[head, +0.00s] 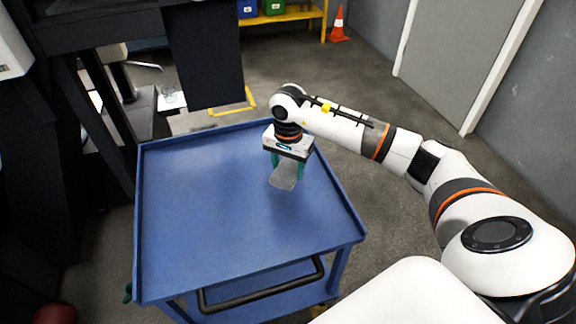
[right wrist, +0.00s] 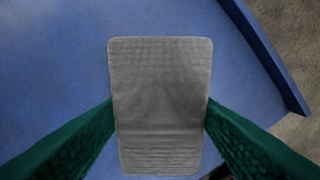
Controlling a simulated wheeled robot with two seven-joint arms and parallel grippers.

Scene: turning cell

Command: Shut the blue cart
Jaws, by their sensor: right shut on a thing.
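The blue cart (head: 215,240) fills the middle of the head view, with a raised rim and a black handle (head: 260,288) along its near side. Its top is otherwise bare, and no drawer or door shows from here. My right gripper (head: 286,170) is over the far right part of the cart top. Its green fingers are shut on a grey, flat, rectangular piece (right wrist: 160,105) with rounded corners. The piece is over the blue surface; I cannot tell if it touches it. My left gripper is not in view.
Dark machinery (head: 200,55) stands at the far left, close to the cart. A yellow shelf (head: 285,17) with bins and an orange cone (head: 338,25) are at the back. Grey floor (head: 375,85) is open right of the cart, beyond my right arm.

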